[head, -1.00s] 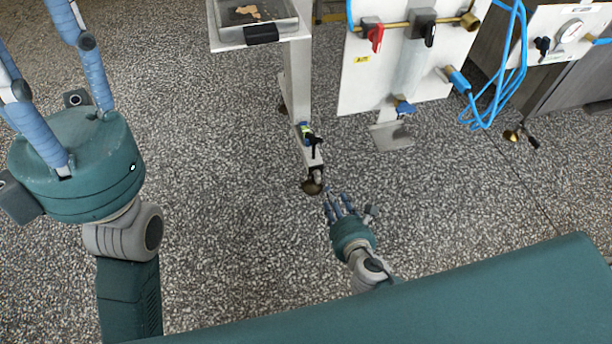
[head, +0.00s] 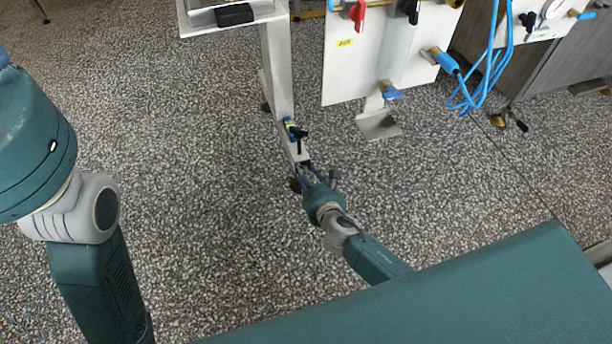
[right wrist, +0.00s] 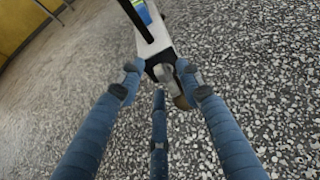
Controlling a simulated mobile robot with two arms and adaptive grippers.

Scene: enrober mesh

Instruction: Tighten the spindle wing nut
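In the right wrist view, a small grey metal piece, which looks like the spindle wing nut (right wrist: 165,73), sits at the near end of a white beam (right wrist: 154,38). My right gripper (right wrist: 159,82) is open around it: one finger on each side, the third below. I see no clear contact. In the head view, my right gripper (head: 311,174) is at the low end of the beam (head: 276,75) and hides the nut. My left gripper's palm (head: 30,140) is at the left edge; its fingers are almost wholly out of frame.
A black lever (head: 298,135) with blue and green parts sits on the beam just above the nut. A brownish caster (right wrist: 182,101) is below the beam end. A white valve panel (head: 370,60) with blue hoses (head: 485,80) stands to the right.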

